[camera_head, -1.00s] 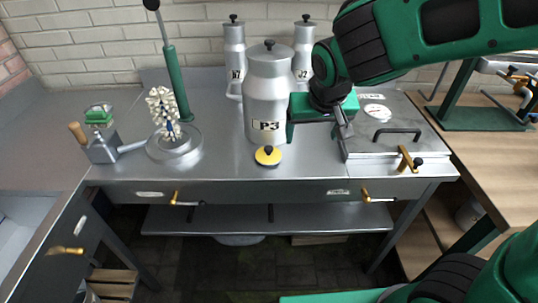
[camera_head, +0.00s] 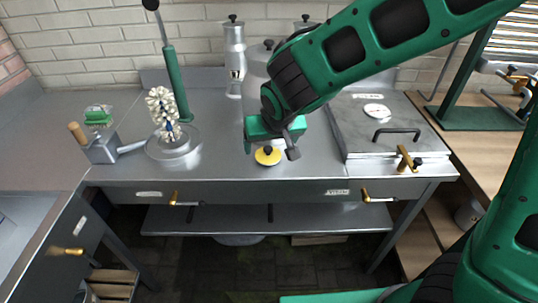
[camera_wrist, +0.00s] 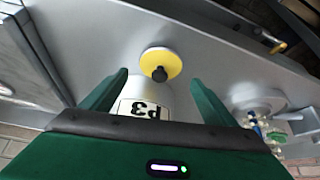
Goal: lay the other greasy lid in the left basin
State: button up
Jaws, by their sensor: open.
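A yellow lid with a black knob (camera_head: 268,156) lies on the steel counter near its front edge; it also shows in the wrist view (camera_wrist: 161,64). My gripper (camera_head: 272,146) is open just above and behind the lid. In the wrist view its two fingers (camera_wrist: 161,90) are apart with nothing between them, and the lid lies beyond the fingertips.
A brush stand (camera_head: 175,140), a metal box with a wooden handle (camera_head: 100,148) and a green brush (camera_head: 98,116) stand on the left of the counter. A lidded steel unit (camera_head: 385,130) stands at right. The counter between brush stand and lid is clear.

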aim_at(268, 147)
jog(key=shift+x, duration=1.9)
jog(key=c, duration=1.3)
jog(key=shift+o, duration=0.2)
jog(key=shift+r, duration=0.1)
